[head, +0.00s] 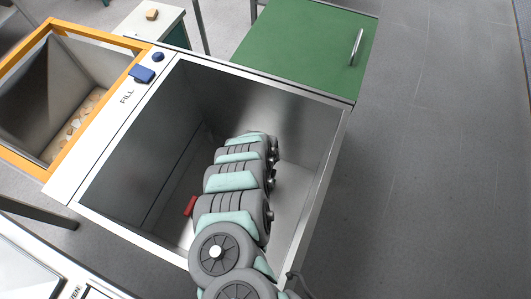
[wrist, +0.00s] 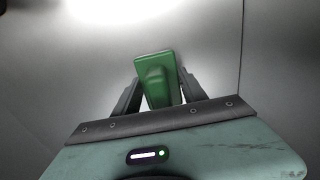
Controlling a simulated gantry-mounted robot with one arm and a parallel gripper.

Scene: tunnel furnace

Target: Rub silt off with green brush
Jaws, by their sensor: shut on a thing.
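My gripper (wrist: 161,86) shows in the wrist view with its two dark fingers on either side of a green brush (wrist: 158,70). It is shut on the brush, which points away from the palm toward a smooth grey metal surface (wrist: 80,50). I cannot tell whether the brush touches that surface. In the head view my arm reaches down into a deep open metal bin (head: 110,190), and the gripper and brush are hidden by the arm. I cannot make out any clear patch of silt in either view.
An orange-framed hopper (head: 90,35) with tan pieces inside adjoins the bin on the left. A panel marked FILL with a blue button (head: 142,74) lies between them. A green cabinet (head: 300,45) stands behind the bin. A small red object (head: 190,206) shows beside my arm. Open floor lies right.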

